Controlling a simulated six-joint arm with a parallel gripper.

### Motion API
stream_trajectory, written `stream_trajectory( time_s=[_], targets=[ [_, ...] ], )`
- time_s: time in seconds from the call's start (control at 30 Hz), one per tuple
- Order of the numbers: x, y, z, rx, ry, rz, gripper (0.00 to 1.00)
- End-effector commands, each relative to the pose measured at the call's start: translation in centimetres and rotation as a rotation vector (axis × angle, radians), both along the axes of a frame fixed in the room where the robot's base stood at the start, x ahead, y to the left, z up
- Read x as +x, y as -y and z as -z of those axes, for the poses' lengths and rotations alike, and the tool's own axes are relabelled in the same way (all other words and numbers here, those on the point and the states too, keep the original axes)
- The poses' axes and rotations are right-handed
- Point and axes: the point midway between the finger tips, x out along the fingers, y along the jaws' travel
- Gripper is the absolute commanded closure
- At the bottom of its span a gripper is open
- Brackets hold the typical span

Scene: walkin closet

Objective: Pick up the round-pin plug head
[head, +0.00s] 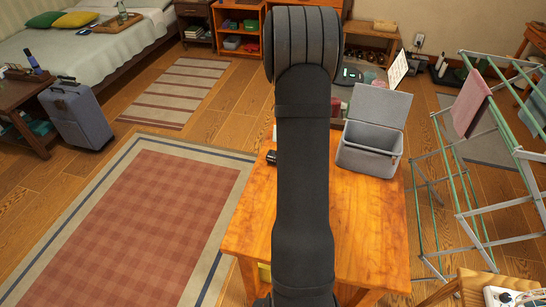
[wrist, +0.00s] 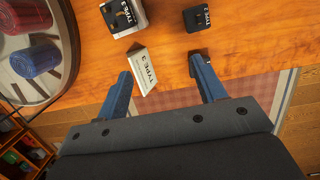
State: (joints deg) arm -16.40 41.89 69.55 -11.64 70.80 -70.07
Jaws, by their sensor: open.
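In the wrist view, my gripper (wrist: 161,70) is open and empty, its two blue fingers spread over the wooden table. A black plug head (wrist: 122,17) with brass-coloured pins and a white part beside it is at the top, beyond the left finger. A second black plug head (wrist: 196,18) with a white label is at the top right. Part of another dark piece (wrist: 200,52) shows at the right fingertip. I cannot tell which has round pins. A white "TYPE" card (wrist: 144,71) is by the left fingertip. My arm hides much of the table in the head view.
A round tray (wrist: 78,82) with red (wrist: 24,15) and blue (wrist: 36,59) rolls is at left in the wrist view. In the head view, an open grey box (head: 369,150) stands on the wooden table (head: 375,235), and a drying rack (head: 480,170) is to the right.

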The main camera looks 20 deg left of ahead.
Motion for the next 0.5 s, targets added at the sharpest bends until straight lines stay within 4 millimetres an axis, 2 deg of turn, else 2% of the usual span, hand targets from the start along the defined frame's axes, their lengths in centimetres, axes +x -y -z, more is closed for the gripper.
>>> stream_trajectory(
  time_s=[0.03,0.1,0.27,0.37,0.5],
  targets=[
    [-1.5,-1.8,-1.0,0.045,0.002,0.011,0.36],
    [-3.3,-3.7,-1.8,0.105,-0.002,0.034,0.36],
    [-5.8,-6.3,-2.9,0.183,-0.015,0.068,0.36],
    [-6.2,-6.6,-2.2,0.195,-0.019,0.073,0.36],
    [-6.2,-6.6,0.5,0.193,-0.022,0.074,0.36]
  ],
)
